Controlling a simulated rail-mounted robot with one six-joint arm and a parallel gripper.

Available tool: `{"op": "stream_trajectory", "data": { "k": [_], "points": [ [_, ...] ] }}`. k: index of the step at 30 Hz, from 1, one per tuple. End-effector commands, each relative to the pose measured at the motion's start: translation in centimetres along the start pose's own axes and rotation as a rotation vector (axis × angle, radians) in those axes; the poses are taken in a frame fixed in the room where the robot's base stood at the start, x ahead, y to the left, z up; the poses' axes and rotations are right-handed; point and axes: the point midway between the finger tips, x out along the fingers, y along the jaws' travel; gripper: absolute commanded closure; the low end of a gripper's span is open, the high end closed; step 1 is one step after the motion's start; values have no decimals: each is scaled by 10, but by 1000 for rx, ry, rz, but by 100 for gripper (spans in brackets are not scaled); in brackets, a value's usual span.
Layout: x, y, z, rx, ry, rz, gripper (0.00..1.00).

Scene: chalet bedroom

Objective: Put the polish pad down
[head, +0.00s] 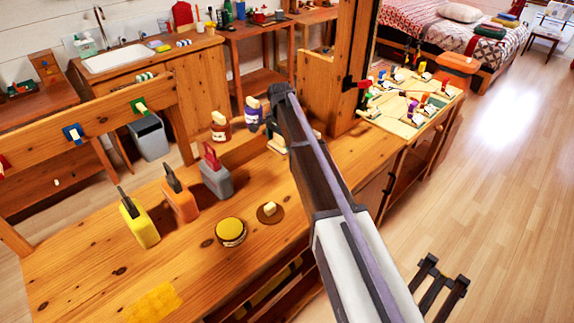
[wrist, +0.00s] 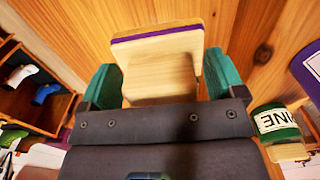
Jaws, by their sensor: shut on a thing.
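In the wrist view, my gripper (wrist: 163,79) is shut on the polish pad (wrist: 160,76), a pale wooden block with a purple strip along its far edge. One teal finger is on each side of it. Wooden boards show behind the pad; I cannot tell whether it touches them. In the head view, my arm reaches over the wooden workbench (head: 95,285) to its far side, near the wooden post. There the arm hides most of the gripper, and I cannot make out the pad clearly.
A purple-labelled jar (head: 252,110) and a red-brown jar (head: 220,127) stand left of the gripper.

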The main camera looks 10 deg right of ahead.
Motion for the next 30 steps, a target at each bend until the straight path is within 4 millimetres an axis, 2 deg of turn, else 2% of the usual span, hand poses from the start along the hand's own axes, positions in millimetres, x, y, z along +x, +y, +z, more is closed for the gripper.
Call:
{"op": "stream_trajectory", "data": {
  "k": [6,9,14,18,20,25,30],
  "points": [
    [52,1,1,0,0,0,30],
    [68,1,1,0,0,0,30],
    [68,1,1,0,0,0,30],
    [97,1,1,0,0,0,30],
    [105,1,1,0,0,0,30],
    [100,1,1,0,0,0,30],
    [104,1,1,0,0,0,30]
  ]
}}
